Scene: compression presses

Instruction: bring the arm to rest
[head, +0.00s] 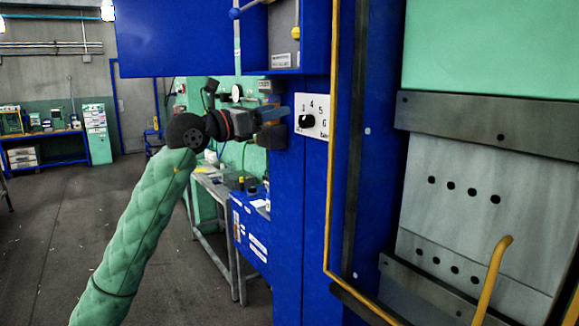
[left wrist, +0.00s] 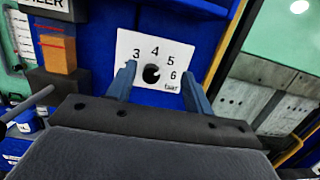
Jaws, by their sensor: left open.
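My left arm, in a green quilted sleeve, reaches up from the lower left in the head view. Its left gripper (head: 284,116) is in front of the blue press cabinet, just left of a white dial plate (head: 318,124) with a black knob (head: 306,121). In the left wrist view the two blue-grey fingers of the gripper (left wrist: 159,84) are apart. The numbered plate (left wrist: 176,49) and knob (left wrist: 152,74) show between and beyond them. Nothing is held between the fingers. I cannot tell how far the fingertips are from the plate. My right gripper is not in view.
The blue cabinet (head: 302,205) stands close to the gripper. At right is the press with grey plates (head: 468,190) and a yellow handle (head: 494,280). A bench (head: 207,182) stands behind the arm. The floor (head: 60,215) at left is open.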

